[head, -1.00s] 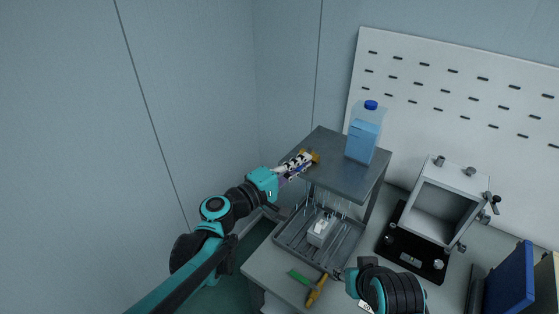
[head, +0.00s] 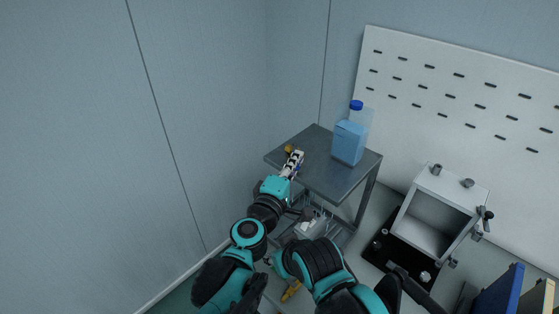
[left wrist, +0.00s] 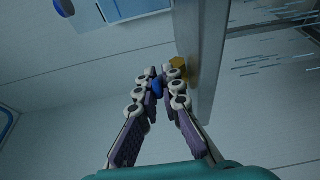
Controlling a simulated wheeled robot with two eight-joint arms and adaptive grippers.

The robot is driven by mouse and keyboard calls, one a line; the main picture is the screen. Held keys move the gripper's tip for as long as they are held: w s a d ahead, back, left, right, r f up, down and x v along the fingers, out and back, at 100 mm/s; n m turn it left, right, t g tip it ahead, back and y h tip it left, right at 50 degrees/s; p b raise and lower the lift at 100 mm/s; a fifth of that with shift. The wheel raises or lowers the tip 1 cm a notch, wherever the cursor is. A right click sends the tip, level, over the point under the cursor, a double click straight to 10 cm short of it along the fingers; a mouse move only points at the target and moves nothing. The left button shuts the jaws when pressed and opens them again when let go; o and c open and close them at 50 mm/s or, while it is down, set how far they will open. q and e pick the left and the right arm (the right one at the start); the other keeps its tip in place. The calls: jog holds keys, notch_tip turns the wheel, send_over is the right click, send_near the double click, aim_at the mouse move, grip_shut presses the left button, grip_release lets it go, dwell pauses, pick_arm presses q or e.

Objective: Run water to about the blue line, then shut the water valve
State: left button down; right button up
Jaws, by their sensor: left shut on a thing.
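A brass water valve (head: 288,148) sits at the left edge of a grey raised shelf (head: 322,180); it also shows in the left wrist view (left wrist: 180,63). My left gripper (head: 295,156) is at this valve, its fingertips shut on a small blue handle (left wrist: 157,88). Thin water streaks (left wrist: 265,60) show beside the shelf in the left wrist view, so water is running. A pale container (head: 311,228) stands under the shelf, partly hidden by my arms. I cannot make out its water level or a blue line.
A clear jug (head: 350,138) with blue liquid and a blue cap stands on the shelf. A grey open box fixture (head: 437,215) on a black base stands to the right. A blue binder (head: 500,292) is at lower right. A white slotted panel (head: 455,105) is behind.

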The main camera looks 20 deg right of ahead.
dwell(0.3)
pick_arm(q)
jog(key=c, duration=1.7)
grip_release()
